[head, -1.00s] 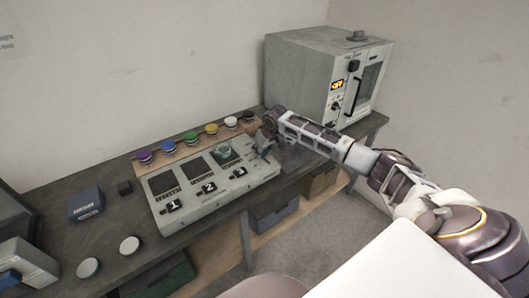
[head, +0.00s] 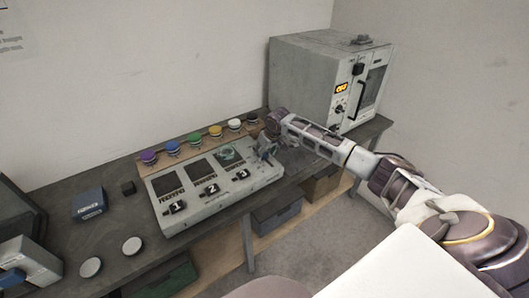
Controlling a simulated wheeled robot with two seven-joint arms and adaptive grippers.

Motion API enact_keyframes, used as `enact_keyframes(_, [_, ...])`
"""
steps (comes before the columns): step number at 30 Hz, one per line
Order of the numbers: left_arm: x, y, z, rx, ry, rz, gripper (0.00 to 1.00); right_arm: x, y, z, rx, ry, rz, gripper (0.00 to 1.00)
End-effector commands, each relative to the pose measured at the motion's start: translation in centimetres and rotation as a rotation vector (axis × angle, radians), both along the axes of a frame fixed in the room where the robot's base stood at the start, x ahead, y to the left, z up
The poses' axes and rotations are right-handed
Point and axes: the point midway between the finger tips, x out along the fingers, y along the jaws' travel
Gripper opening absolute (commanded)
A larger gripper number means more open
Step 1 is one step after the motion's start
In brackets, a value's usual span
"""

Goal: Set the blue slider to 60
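No slider with a readable scale can be made out. A small blue part (head: 12,278) shows on a grey device (head: 32,258) at the lower left edge, cut off by the frame; I cannot tell whether it is the slider. A blue box (head: 88,203) lies on the bench left of the grey control panel (head: 222,203). My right gripper (head: 266,148) is at the panel's far right end, small and partly hidden by its own arm; its fingers are too unclear to tell open from shut, or whether they touch the panel. My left gripper is out of view.
Numbered black switches (head: 212,189) sit on the panel. Several coloured buttons (head: 194,138) line a wooden strip behind it. A grey oven (head: 315,85) stands at the back right.

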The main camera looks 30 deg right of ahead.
Motion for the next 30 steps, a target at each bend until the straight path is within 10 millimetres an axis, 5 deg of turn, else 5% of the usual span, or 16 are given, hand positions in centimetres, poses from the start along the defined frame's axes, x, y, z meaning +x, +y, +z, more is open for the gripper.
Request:
enact_keyframes(11, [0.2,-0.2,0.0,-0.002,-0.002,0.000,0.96,-0.8,-0.1,2.1,0.000,-0.001,0.001,0.55])
enact_keyframes(30, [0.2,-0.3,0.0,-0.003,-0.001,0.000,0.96,-4.1,-0.4,10.0,0.000,-0.001,-0.001,0.55])
